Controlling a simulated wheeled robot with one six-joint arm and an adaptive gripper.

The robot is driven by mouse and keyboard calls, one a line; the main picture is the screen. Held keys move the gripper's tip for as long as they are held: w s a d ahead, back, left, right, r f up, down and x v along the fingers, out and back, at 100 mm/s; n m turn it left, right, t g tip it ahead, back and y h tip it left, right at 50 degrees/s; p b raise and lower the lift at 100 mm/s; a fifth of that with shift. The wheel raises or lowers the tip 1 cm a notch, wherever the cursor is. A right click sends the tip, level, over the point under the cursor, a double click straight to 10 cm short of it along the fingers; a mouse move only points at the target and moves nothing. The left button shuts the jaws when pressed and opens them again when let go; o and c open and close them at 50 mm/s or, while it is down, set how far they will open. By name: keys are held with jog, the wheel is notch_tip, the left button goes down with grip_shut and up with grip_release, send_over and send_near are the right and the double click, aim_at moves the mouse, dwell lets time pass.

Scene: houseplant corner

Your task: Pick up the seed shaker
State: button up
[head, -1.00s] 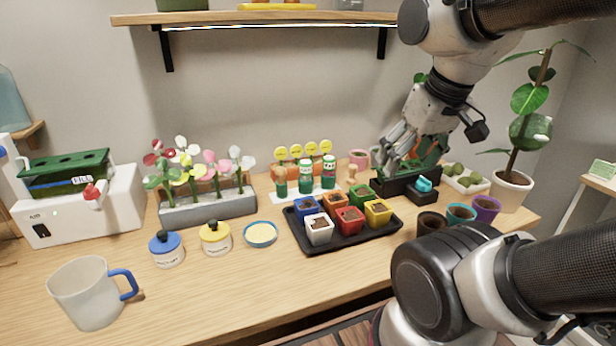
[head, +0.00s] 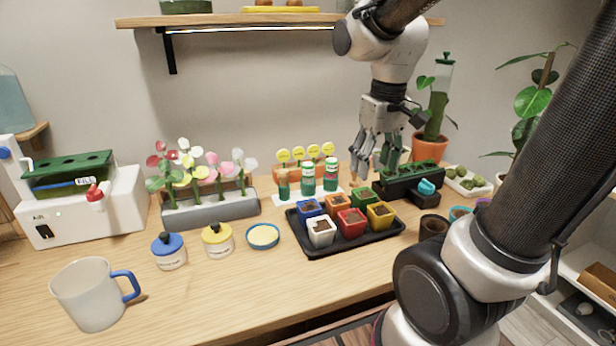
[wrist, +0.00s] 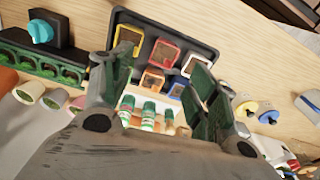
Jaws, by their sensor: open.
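Two white bottles with green caps and green-and-white labels stand upright on a white mat (head: 296,199) at the back of the table. They are the right shaker (head: 331,174) and the middle shaker (head: 308,178). A shorter green container with a tan top (head: 283,186) stands left of them. I cannot read which is the seed shaker. In the wrist view, the right shaker (wrist: 127,110) and the middle shaker (wrist: 149,115) show between my fingers. My gripper (head: 374,172) is open and empty, above and right of the shakers, touching none of them.
A black tray (head: 345,247) of coloured pots stands in front of the mat. A grey flower planter (head: 212,210) is to the left. A dark planter box (head: 412,180) is to the right. A wall shelf (head: 240,19) hangs above.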

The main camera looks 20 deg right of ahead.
jog(key=w+a+f+n+g, duration=0.15)
jog(key=w+f+n, duration=0.25)
jog(key=w, duration=0.5)
jog(key=w+a+f+n+g, duration=0.1)
jog(key=w+a+f+n, duration=0.25)
jog(key=w, duration=0.65)
jog(key=r+n+t, duration=0.1)
jog(key=n, duration=0.4)
send_over(308, 164)
jog(key=shift+d+r, duration=0.1)
jog(key=shift+r, duration=0.1)
jog(key=shift+w+n, duration=0.1)
jog(key=shift+n, duration=0.65)
jog(key=shift+f+n, duration=0.15)
jog(key=shift+n, duration=0.45)
notch_tip(308, 164, down, 8)
jog(key=shift+r, duration=0.25)
jog(key=shift+c, duration=0.3)
jog(key=c, duration=1)
